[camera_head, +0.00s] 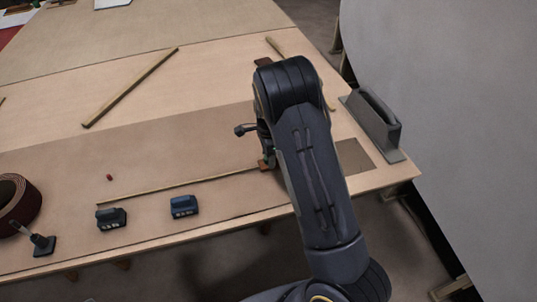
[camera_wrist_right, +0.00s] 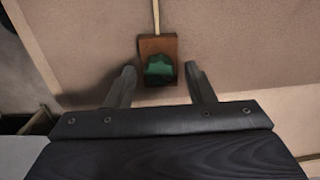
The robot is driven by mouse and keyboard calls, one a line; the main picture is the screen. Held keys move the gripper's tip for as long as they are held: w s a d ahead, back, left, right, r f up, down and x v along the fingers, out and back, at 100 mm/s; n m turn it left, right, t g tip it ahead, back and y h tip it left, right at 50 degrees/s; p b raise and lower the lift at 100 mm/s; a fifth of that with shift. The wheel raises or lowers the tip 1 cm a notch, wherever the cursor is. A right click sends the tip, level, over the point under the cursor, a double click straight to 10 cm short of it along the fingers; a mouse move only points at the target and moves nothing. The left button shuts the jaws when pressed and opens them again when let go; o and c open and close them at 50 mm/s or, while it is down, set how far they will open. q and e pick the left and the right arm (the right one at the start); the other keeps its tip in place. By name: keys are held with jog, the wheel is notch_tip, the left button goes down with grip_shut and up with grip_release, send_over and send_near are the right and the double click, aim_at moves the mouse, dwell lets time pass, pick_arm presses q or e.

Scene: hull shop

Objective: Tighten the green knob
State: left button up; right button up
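The green knob (camera_wrist_right: 159,68) sits on a brown block (camera_wrist_right: 171,44) at the end of a thin strip (camera_wrist_right: 156,14) in the right wrist view. My right gripper (camera_wrist_right: 160,74) is open, with one finger on each side of the knob and a visible gap to each. In the head view the right arm hides most of the knob, and a bit of the reddish block (camera_head: 264,166) shows beside the gripper. My left gripper is not in view.
On the wooden table (camera_head: 70,195) lie two battery-like blocks (camera_head: 111,218) (camera_head: 184,206), a brown roll (camera_head: 18,198), a dark-based tool (camera_head: 42,244) and a small red piece (camera_head: 109,177). A grey handled tool (camera_head: 376,122) stands at the right edge. A wooden stick (camera_head: 130,88) lies farther back.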

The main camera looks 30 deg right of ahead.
notch_tip(320, 180, up, 7)
jog(key=shift+r, duration=0.4)
dwell(0.5)
